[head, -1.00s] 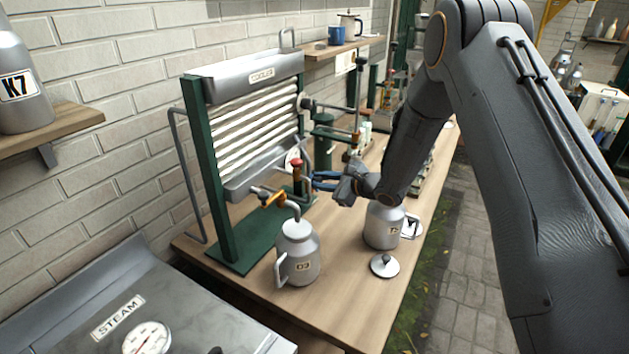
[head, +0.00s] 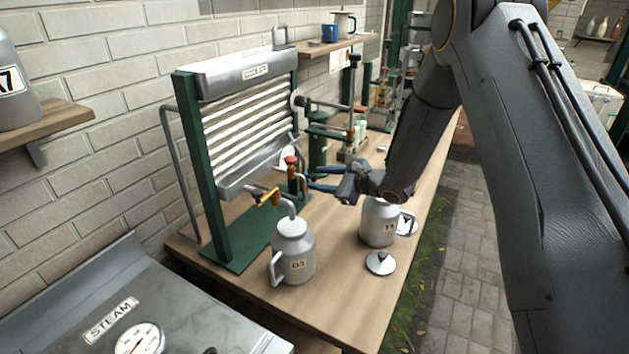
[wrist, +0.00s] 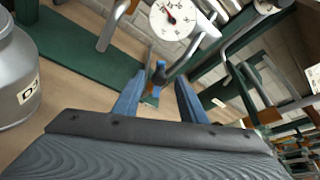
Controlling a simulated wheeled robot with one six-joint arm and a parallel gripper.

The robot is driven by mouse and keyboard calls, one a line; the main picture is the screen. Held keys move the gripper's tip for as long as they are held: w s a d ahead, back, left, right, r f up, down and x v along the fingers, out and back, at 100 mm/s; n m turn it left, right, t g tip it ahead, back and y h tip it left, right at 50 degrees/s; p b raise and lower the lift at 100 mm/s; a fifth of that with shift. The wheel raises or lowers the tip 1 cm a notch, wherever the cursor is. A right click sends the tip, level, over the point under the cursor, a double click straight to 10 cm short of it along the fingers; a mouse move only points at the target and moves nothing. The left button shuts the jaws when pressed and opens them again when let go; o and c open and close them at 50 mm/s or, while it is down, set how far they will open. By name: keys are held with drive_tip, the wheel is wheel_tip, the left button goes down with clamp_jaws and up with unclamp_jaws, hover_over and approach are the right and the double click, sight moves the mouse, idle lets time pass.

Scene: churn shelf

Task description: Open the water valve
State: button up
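A red-topped brass valve (head: 291,161) stands at the right end of the cooler (head: 245,70). A brass tap with an orange handle (head: 268,198) is in front of it, over the can marked D3 (head: 293,252). I cannot tell from labels which is the water valve. My gripper (head: 309,180) is just right of the red-topped valve, its blue fingers apart and pointing left. In the wrist view my gripper (wrist: 158,92) is open, with a small blue part (wrist: 158,73) beyond and between the fingertips. Contact cannot be told. The can also shows in the wrist view (wrist: 14,75).
A second can (head: 378,222) stands below my gripper, with a loose lid (head: 380,263) beside it. A dial gauge (wrist: 172,18) and bent pipes are close beyond the fingers. The steam unit (head: 120,300) is at the front left.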

drive_tip(key=b+v, duration=0.1)
drive_tip(key=v, duration=0.4)
